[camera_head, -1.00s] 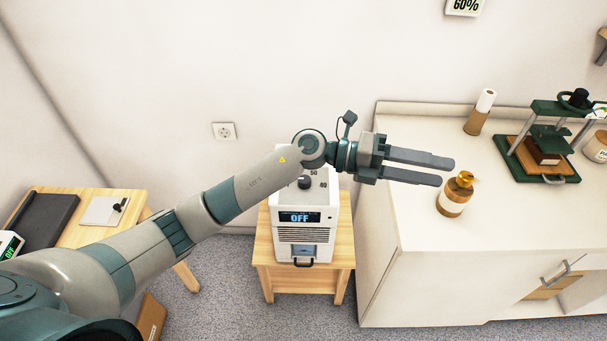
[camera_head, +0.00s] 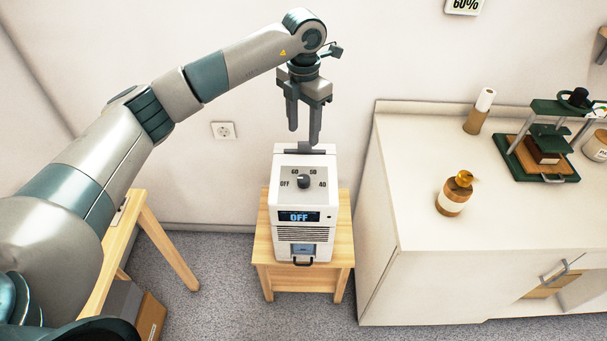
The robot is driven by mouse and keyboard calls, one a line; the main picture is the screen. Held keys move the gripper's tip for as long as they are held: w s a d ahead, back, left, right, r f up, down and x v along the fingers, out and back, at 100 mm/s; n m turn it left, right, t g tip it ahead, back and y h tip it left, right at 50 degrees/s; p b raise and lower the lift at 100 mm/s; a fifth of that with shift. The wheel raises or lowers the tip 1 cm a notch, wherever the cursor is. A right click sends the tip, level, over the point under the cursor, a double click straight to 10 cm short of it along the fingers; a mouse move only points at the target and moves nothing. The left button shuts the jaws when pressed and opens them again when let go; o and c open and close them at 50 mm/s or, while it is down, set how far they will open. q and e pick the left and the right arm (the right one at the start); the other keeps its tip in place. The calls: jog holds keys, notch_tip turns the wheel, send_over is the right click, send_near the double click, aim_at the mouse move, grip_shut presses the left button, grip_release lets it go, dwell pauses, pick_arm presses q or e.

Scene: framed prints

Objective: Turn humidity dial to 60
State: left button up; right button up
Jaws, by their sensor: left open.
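The humidity dial (camera_head: 303,182) is a dark round knob on the sloped top of a white humidifier (camera_head: 303,234). Markings OFF, 60, 50 and 40 run around it from left to right. The display (camera_head: 299,217) below it reads OFF. My left gripper (camera_head: 303,138) is open and empty, pointing down, above the back edge of the humidifier. Its fingertips look beyond and above the dial, apart from it. My right gripper is not in view.
The humidifier stands on a small wooden stool (camera_head: 343,245). A white counter (camera_head: 420,225) to the right holds a brown-and-white bottle (camera_head: 455,194) and a green press (camera_head: 545,145). A wall sign (camera_head: 464,5) reads 60%. A wooden table (camera_head: 150,235) is at left.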

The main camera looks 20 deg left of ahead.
aim_at(304, 178)
pick_arm(q)
jog(key=shift+f, duration=0.1)
notch_tip(304, 178, down, 16)
jog(key=p, duration=0.5)
jog(key=shift+d+p, duration=0.1)
jog(key=shift+p, duration=0.3)
jog(key=shift+f, duration=0.65)
jog(key=shift+c, duration=0.3)
jog(key=c, duration=1)
